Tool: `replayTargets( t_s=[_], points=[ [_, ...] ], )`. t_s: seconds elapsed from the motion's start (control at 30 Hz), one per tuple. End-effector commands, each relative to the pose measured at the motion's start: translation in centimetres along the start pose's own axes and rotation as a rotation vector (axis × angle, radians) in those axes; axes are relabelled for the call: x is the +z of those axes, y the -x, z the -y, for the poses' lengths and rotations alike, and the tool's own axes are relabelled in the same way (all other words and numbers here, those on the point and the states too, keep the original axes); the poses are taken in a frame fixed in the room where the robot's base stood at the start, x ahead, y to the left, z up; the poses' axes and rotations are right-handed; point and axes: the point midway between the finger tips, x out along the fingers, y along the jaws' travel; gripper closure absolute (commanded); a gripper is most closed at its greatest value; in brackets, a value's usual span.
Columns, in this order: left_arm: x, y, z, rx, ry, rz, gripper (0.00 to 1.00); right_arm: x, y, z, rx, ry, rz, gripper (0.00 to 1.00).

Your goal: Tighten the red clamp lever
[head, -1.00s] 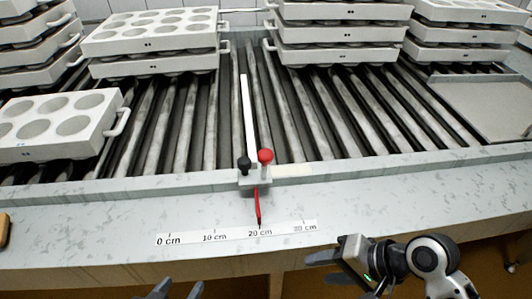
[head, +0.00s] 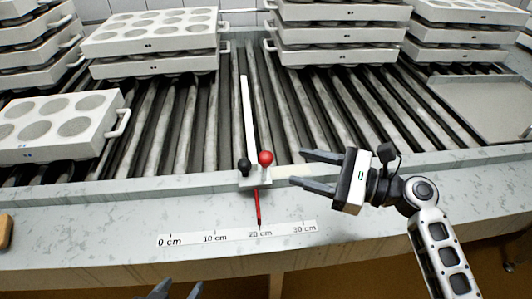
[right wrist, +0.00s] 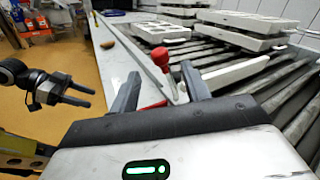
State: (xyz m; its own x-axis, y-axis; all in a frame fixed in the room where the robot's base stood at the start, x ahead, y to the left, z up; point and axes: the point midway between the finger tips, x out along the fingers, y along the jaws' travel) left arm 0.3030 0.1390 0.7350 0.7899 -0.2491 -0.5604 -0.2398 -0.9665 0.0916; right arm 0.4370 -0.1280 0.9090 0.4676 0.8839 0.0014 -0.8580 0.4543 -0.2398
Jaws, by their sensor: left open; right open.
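The red clamp lever has a round red knob (head: 265,158) on a small white block at the near edge of the roller bed. A black knob (head: 244,165) stands just left of it. A red pointer (head: 258,207) hangs from the block towards the scale strip (head: 238,233), near 20 cm. My right gripper (head: 297,169) is open, right of the red knob and pointing left at it, apart from it. In the right wrist view the red knob (right wrist: 160,57) shows beyond and between the open fingers. My left gripper (head: 178,292) is open at the bottom edge, partly cut off.
A white rail (head: 248,110) runs back from the block over the rollers. Stacks of white moulds (head: 150,30) stand at the back, and a single mould (head: 55,125) lies at left. A grey tray (head: 485,105) is at right. The front ledge (head: 100,215) is mostly clear.

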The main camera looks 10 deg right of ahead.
Motion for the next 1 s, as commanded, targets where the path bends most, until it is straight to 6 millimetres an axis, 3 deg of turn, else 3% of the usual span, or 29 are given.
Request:
replayTargets(
  t_s=[0.2,0.4,0.83,0.87,1.0],
  points=[
    [0.3,0.2,0.1,-0.003,-0.007,0.016,0.46,0.2,-4.8,0.0,0.001,0.000,0.003,0.53],
    [0.1,0.3,0.1,-0.005,-0.013,0.016,0.46,0.1,-7.6,0.0,0.001,0.001,0.000,0.53],
    [0.0,0.2,0.1,-0.005,-0.017,0.012,0.46,0.0,-8.7,-0.1,0.001,0.002,-0.002,0.53],
    [0.0,0.2,0.1,-0.005,-0.017,0.012,0.46,0.0,-8.7,-0.1,0.001,0.002,-0.002,0.56],
    [0.0,0.2,0.1,-0.005,-0.017,0.012,0.46,0.0,-8.7,-0.1,0.001,0.002,-0.001,0.95]
  ],
)
